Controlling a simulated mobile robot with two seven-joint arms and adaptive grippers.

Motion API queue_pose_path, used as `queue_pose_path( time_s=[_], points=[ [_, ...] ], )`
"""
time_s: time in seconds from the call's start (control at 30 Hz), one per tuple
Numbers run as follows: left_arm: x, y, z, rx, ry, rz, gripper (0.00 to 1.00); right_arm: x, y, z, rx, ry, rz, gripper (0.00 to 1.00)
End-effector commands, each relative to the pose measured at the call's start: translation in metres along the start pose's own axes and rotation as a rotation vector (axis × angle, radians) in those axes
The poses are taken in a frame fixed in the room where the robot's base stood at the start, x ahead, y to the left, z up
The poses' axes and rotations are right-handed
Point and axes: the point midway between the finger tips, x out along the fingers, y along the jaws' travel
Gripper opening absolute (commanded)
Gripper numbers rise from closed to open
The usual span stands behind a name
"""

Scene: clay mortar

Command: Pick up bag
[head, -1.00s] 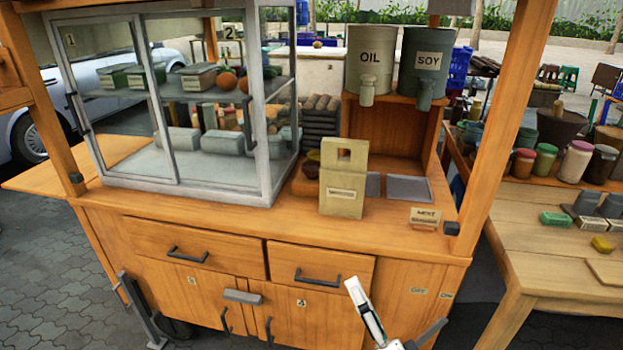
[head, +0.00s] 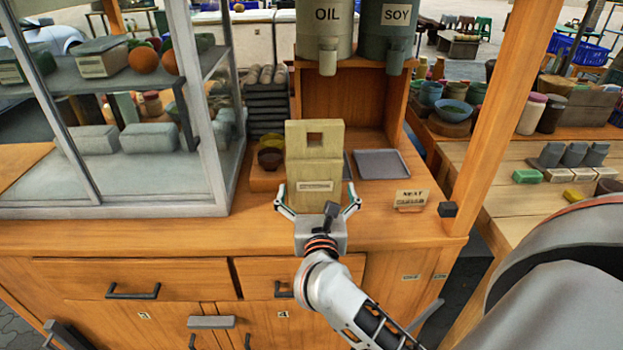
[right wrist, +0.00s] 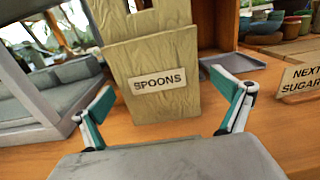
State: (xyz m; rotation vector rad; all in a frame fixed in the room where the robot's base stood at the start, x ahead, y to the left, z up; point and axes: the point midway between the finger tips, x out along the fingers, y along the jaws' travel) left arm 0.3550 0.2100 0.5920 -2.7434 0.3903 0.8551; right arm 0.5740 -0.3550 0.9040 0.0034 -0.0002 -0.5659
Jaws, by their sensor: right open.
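A tan bag (head: 313,172) with a square hole near its top and a SPOONS label stands upright on the wooden counter (head: 395,232). It fills the middle of the right wrist view (right wrist: 155,60). My right gripper (head: 318,208) is open and low in front of the bag, palm towards it. In the right wrist view, the green-padded fingers of this gripper (right wrist: 165,108) are spread toward the left and right sides of the bag, with gaps visible; I see no grip on it. My left gripper is not in view.
A glass display case (head: 215,130) stands left of the bag. Small bowls (head: 270,155) sit close behind its left side. A grey tray (head: 381,164) and a NEXT sign (head: 411,199) are to the right. OIL (head: 324,30) and SOY (head: 385,30) containers stand on a shelf behind.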

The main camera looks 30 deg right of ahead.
Motion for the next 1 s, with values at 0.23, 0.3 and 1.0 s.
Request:
queue_pose_path(
  time_s=[0.23, 0.3, 1.0],
  points=[
    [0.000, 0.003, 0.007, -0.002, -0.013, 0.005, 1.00, 0.035, 0.003, 0.000, -0.002, -0.003, -0.001, 1.00],
    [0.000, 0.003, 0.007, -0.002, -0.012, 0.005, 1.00, 0.042, 0.003, 0.000, -0.003, -0.003, -0.001, 1.00],
    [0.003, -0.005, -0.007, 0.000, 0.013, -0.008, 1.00, 0.048, 0.003, 0.000, -0.003, -0.003, 0.000, 0.60]
  ],
)
